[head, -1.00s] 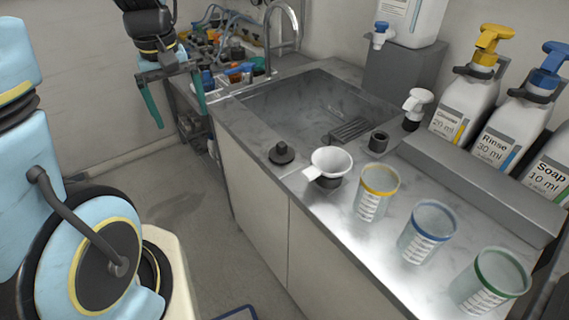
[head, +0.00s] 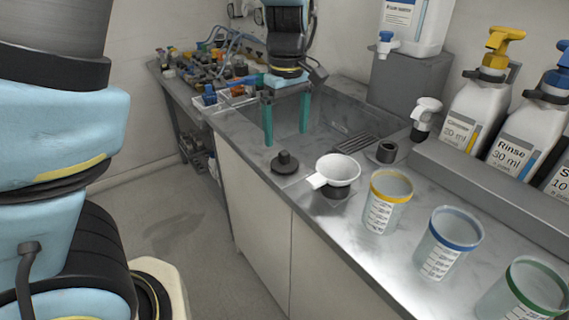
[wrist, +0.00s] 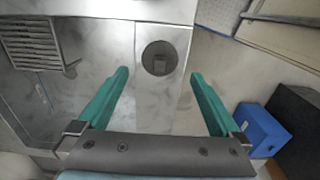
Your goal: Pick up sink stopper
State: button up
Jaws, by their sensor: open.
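The sink stopper (head: 285,162) is a dark round disc with a knob on top. It sits on the counter's front edge strip, beside the sink basin and left of the white funnel. In the wrist view the stopper (wrist: 160,58) lies ahead of the fingertips, between their lines. My gripper (head: 287,140) has two teal fingers, spread wide and pointing down, above and behind the stopper in the head view. In the wrist view my gripper (wrist: 158,75) is empty, and nothing touches the stopper.
A white funnel (head: 338,170) stands close right of the stopper. Measuring cups with a yellow rim (head: 385,205), blue rim (head: 447,243) and green rim (head: 525,290) line the counter. The sink (head: 340,118) is open behind.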

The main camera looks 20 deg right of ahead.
aim_at(286, 153)
notch_tip(286, 153, down, 8)
jog(key=shift+r+p, duration=0.25)
jog(key=shift+p, duration=0.1)
jog(key=c, duration=1.2)
